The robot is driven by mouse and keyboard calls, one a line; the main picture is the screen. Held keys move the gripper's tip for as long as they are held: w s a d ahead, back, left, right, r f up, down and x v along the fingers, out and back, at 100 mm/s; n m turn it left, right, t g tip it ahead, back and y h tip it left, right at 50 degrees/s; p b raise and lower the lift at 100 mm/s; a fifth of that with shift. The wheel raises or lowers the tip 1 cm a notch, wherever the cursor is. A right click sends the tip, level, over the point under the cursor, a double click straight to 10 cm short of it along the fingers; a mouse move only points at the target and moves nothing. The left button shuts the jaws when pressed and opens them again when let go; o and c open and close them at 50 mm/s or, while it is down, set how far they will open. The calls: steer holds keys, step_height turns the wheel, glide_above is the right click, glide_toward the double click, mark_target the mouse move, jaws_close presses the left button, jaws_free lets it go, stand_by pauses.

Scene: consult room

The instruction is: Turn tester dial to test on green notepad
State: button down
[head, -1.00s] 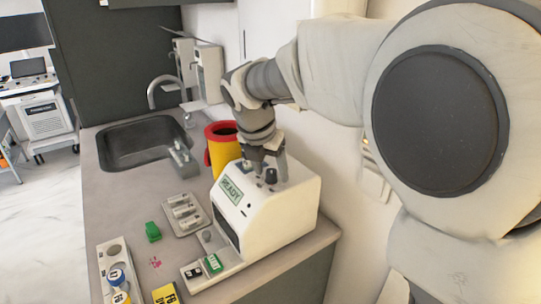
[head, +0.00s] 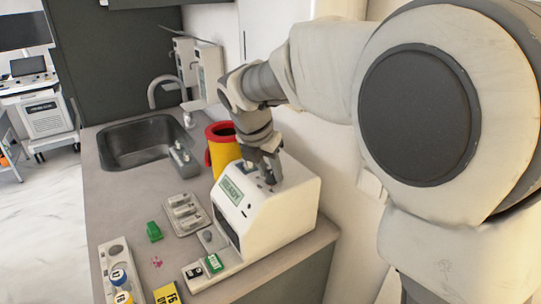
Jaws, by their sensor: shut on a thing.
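The white tester (head: 275,215) stands on the counter, with a slanted screen (head: 232,191) that seems to read READY. My gripper (head: 266,178) points down onto the tester's top and is shut on the small dark dial there. The fingers hide most of the dial, so I cannot tell where it points. A green START button (head: 214,263) and a black button (head: 194,271) sit on the tester's front base. A small green block (head: 154,231) lies on the counter to its left. I see no clear green notepad.
A yellow bin with a red rim (head: 222,128) stands close behind the tester. A grey tray (head: 184,214) with several pale pieces lies to its left. A sink (head: 146,143) is farther back. A rack with capped tubes (head: 108,262) and a yellow item (head: 166,294) are in front.

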steer(key=m+p, duration=0.2)
steer(key=m+g+h+p, duration=0.1)
steer(key=m+p, duration=0.2)
steer(key=p, duration=0.1)
steer(key=shift+w+a+r+m+g+h, duration=0.15)
steer(key=shift+r+m+g+h, duration=0.15)
steer(key=shift+m+h, duration=0.1)
steer(key=m+g+p, duration=0.1)
steer(key=m+p, duration=0.1)
steer(key=m+g+p, duration=0.1)
steer(key=m+p, duration=0.2)
steer(key=shift+w+f+m+h, duration=0.1)
steer(key=shift+w+m+h, duration=0.05)
steer(key=shift+m+h, duration=0.15)
steer(key=m+g+p, duration=0.1)
steer(key=m, duration=0.2)
steer(key=m+g+p, duration=0.1)
steer(key=m+p, duration=0.1)
steer(key=m, duration=0.1)
steer(key=shift+w+f+p, duration=0.1)
steer(key=shift+w+p, duration=0.05)
steer(key=shift+p, duration=0.15)
steer(key=m+g+y, duration=0.1)
steer(key=m, duration=0.1)
steer(key=m+g+y+p, duration=0.1)
steer(key=m, duration=0.2)
steer(key=shift+w+f+m, duration=0.1)
steer(key=shift+f+m, duration=0.05)
steer(key=shift+m, duration=0.15)
